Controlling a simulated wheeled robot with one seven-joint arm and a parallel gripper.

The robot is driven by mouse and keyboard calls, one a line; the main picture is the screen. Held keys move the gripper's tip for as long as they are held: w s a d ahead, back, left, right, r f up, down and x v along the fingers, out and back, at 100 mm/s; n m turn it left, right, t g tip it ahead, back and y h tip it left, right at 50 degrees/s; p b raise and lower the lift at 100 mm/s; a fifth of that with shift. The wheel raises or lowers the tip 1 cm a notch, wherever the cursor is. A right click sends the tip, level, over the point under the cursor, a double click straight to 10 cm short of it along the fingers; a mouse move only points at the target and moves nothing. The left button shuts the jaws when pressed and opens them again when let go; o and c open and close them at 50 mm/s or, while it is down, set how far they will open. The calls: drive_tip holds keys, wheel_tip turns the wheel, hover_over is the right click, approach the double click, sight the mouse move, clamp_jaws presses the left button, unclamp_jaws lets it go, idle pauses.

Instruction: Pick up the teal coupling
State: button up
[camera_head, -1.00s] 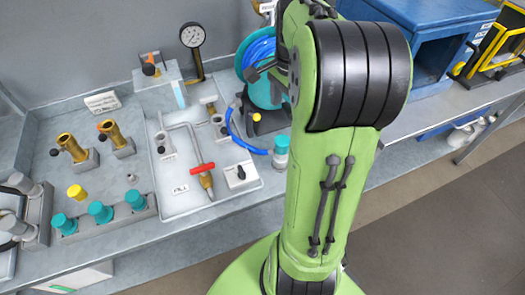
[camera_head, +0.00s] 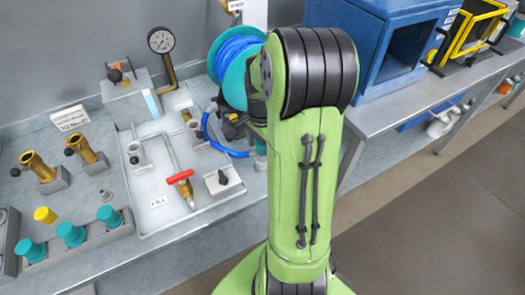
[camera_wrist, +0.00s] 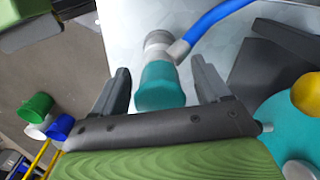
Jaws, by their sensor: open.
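The teal coupling (camera_wrist: 160,86) is a short teal cylinder with a grey end, joined to a blue hose, in the wrist view. It lies between the two dark fingers of my gripper (camera_wrist: 160,68), which is open, with a visible gap on each side. In the head view a small part of the coupling (camera_head: 261,163) shows beside my green arm, near the end of the blue hose. My arm hides my gripper in that view.
A teal reel (camera_head: 222,70) with blue hose stands behind my arm. A tray (camera_head: 165,228) with pipes and a red-handled valve is to its left. Teal caps (camera_head: 71,234) stand in a rack at lower left. A blue box (camera_head: 385,55) is at right.

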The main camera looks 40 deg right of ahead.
drive_tip(key=shift+c, duration=0.2)
drive_tip(key=shift+r, duration=0.1)
clamp_jaws()
wheel_tip(320, 180, up, 10)
drive_tip(key=p, duration=0.3)
